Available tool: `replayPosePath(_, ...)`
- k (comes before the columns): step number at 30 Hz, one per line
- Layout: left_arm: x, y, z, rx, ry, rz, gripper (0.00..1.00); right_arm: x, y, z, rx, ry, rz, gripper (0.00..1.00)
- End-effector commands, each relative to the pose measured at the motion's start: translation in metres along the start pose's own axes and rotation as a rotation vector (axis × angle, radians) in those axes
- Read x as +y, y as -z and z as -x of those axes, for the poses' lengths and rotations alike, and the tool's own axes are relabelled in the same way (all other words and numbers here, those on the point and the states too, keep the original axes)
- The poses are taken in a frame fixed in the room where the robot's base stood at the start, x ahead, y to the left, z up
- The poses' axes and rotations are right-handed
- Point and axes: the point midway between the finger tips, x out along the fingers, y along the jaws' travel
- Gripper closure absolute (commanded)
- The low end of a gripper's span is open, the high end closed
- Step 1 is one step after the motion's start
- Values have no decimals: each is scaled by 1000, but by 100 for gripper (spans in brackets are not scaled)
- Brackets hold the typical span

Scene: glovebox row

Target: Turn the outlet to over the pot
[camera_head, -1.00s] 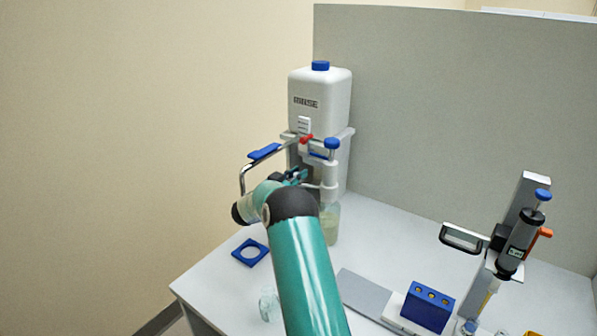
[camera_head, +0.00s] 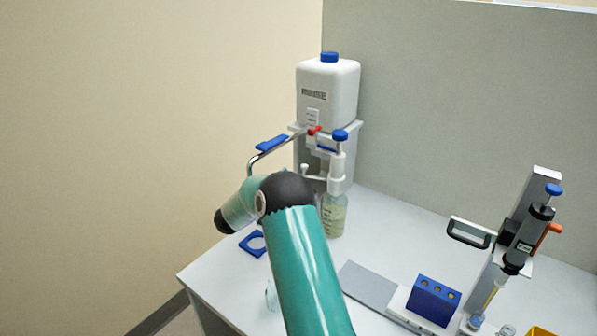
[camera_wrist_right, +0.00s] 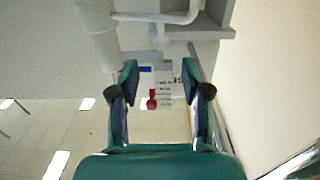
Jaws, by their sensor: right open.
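A bent metal outlet pipe (camera_head: 268,157) runs left from the red tap (camera_head: 314,130) of a white canister (camera_head: 328,92), and its end turns down behind my right arm. A blue lever (camera_head: 271,144) sits above the pipe. A clear glass pot (camera_head: 271,296) stands on the table, partly covered by my arm. In the head view my right gripper is hidden behind its arm. My left gripper is not in view.
A bottle (camera_head: 333,216) with a blue-knobbed pump stands below the canister. A blue block (camera_head: 433,300) and a pipette stand (camera_head: 527,225) are at the right. The table behind the grey plate (camera_head: 368,286) is clear.

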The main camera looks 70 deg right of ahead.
Motion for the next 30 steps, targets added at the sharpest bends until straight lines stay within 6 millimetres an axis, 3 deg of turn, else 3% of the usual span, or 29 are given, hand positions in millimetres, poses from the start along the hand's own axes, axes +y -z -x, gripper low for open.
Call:
replayPosePath(3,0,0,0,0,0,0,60,0,0,21,0,3,2,53)
replayPosePath(7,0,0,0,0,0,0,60,1,0,34,1,0,1,53)
replayPosePath(17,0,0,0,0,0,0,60,2,0,39,2,-1,1,53)
replayPosePath(22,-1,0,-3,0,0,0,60,2,2,34,16,8,4,78)
replayPosePath(26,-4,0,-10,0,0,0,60,5,14,14,84,58,25,99)
replayPosePath(30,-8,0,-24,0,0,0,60,12,40,-18,228,168,90,100)
